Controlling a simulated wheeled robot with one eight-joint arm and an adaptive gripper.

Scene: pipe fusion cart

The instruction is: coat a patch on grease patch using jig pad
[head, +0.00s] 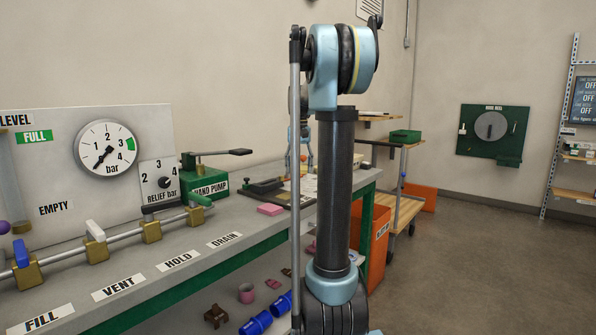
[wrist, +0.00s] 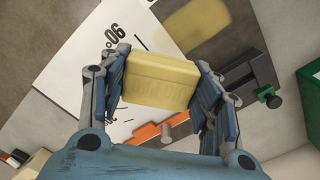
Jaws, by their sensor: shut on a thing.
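In the wrist view my gripper (wrist: 163,88) is shut on a pale yellow block, which looks like the jig pad (wrist: 158,78). The block sits between both blue fingers. Beyond it, a blurry yellowish patch (wrist: 192,24) lies on a brown-grey surface and appears to be the grease patch. I cannot tell the exact gap between the pad and that surface; the patch shows apart from the pad in the picture.
A white sheet with angle markings (wrist: 95,60) lies beside the patch. A dark bar (wrist: 240,72) and an orange-handled part (wrist: 145,133) are close by. In the head view, the bench (head: 190,255) carries a gauge panel (head: 60,165), valves and a green hand pump (head: 205,182).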

